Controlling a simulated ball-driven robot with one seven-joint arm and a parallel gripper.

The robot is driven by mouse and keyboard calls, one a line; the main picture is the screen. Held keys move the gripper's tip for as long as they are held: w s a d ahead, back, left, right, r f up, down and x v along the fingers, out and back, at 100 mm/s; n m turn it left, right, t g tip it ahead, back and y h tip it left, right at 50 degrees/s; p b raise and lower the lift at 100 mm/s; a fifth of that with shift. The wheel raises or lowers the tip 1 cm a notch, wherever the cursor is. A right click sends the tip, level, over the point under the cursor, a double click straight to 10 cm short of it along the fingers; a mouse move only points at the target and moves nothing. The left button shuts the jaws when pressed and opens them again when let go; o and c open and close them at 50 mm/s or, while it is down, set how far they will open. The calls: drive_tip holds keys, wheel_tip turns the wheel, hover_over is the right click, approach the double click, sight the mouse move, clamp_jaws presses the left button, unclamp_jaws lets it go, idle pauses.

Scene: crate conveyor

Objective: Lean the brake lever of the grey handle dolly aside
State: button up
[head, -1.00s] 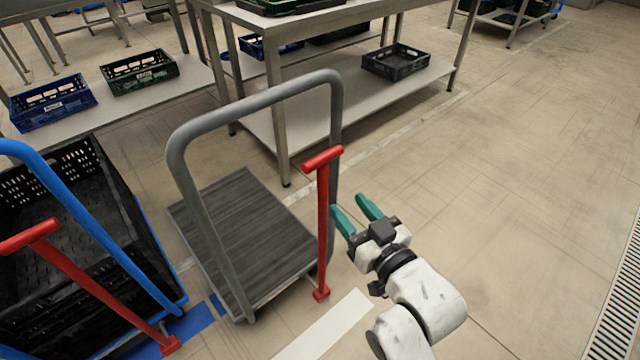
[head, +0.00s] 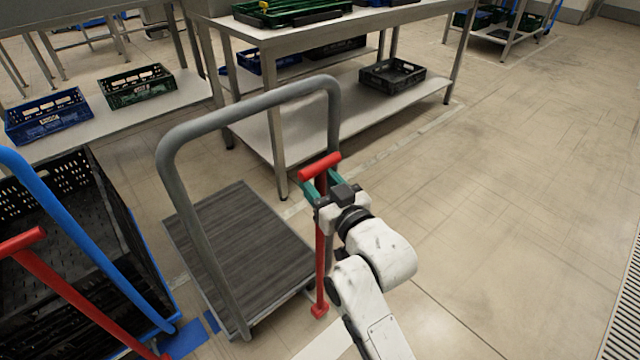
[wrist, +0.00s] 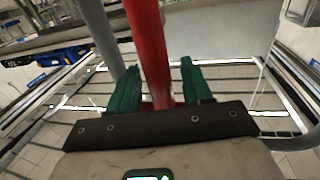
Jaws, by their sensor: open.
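The grey handle dolly (head: 240,235) stands in the middle of the head view, with a dark ribbed deck and a grey hoop handle (head: 165,150). Its red brake lever (head: 320,250) stands near upright beside the handle's right post, with a red crossbar on top. My gripper (head: 314,183) is at the upper part of the lever, just below the crossbar. In the wrist view the green fingers (wrist: 157,85) are open, one on each side of the red lever shaft (wrist: 148,45), with gaps showing. The lever's middle is partly hidden behind my gripper in the head view.
A blue-handled dolly (head: 60,215) with a black crate and its own red lever (head: 75,285) stands at the left. A steel table (head: 330,25) with a lower shelf stands behind. The floor at the right is clear.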

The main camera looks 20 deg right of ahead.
clamp_jaws()
idle(0.5)
